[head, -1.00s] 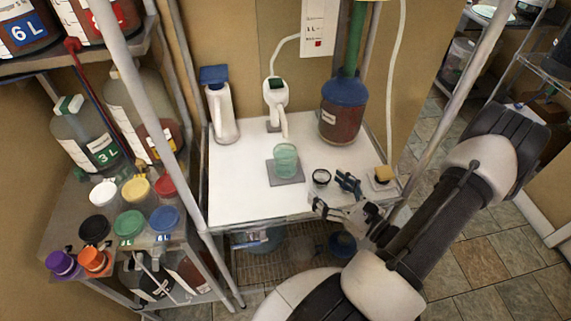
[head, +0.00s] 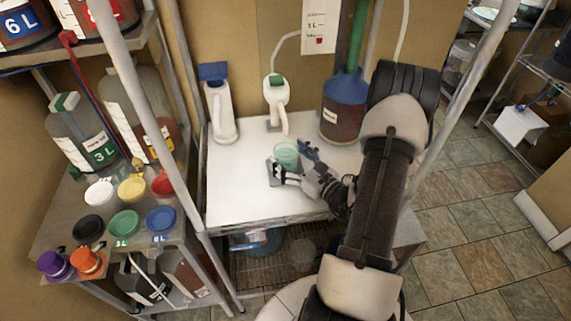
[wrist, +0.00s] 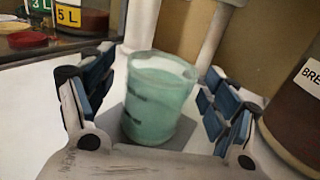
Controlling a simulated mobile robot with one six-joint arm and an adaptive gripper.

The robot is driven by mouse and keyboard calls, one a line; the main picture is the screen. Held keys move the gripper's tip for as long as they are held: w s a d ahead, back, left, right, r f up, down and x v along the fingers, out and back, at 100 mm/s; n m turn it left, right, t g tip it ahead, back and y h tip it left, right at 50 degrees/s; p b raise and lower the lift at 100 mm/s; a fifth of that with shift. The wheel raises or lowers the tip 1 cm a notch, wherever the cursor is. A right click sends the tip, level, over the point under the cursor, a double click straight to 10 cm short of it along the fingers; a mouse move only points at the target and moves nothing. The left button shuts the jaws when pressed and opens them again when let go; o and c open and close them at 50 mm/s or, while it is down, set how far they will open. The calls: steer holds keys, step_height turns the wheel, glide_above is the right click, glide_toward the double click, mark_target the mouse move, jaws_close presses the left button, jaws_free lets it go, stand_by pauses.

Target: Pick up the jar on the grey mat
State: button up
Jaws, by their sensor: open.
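The jar (head: 286,153) is a translucent green glass with an open top. It stands upright on the small grey mat (head: 272,176) on the white table. In the wrist view the jar (wrist: 158,103) stands between the two open fingers, with part of the grey mat (wrist: 182,134) visible beneath it. My gripper (head: 293,162) is open beside the jar on its near side, and its fingers partly hide the jar and mat in the head view. In the wrist view my gripper (wrist: 152,105) shows a gap on both sides of the jar, and no contact is visible.
A blue-topped dark bottle (head: 343,108) stands at the right back. A metal post (head: 153,110) and a shelf with several coloured lids are on the left. The left tabletop (head: 235,185) is clear.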

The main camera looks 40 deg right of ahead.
steer(key=shift+w, duration=0.85)
steer(key=shift+c, duration=0.2)
steer(key=c, duration=1.5)
steer(key=shift+r, duration=0.15)
steer(key=shift+c, duration=0.2)
